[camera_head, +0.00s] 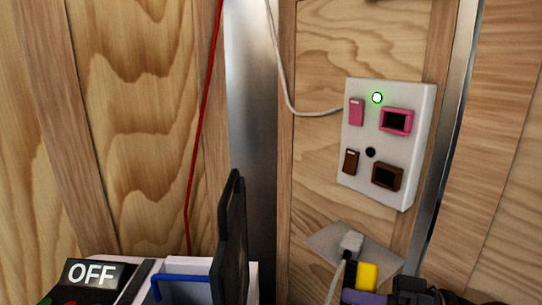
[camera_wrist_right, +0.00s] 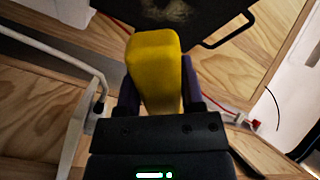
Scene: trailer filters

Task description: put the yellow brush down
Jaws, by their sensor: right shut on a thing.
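The yellow brush (camera_wrist_right: 154,62) is held between the two dark purple fingers of my right gripper (camera_wrist_right: 158,88) in the right wrist view. Its blocky yellow part sticks out past the fingers; no bristles can be made out. In the head view, a small yellow part of the brush (camera_head: 367,276) shows at the lower right, beside the purple finger of my right gripper (camera_head: 364,297). The rest of that gripper is mostly cut off by the bottom edge. My left gripper is not in the head view.
A white wall panel (camera_head: 388,143) has pink and brown switches and a lit green lamp. A black upright panel (camera_head: 232,240), blue handle (camera_head: 183,279) and OFF display (camera_head: 92,273) are at lower left.

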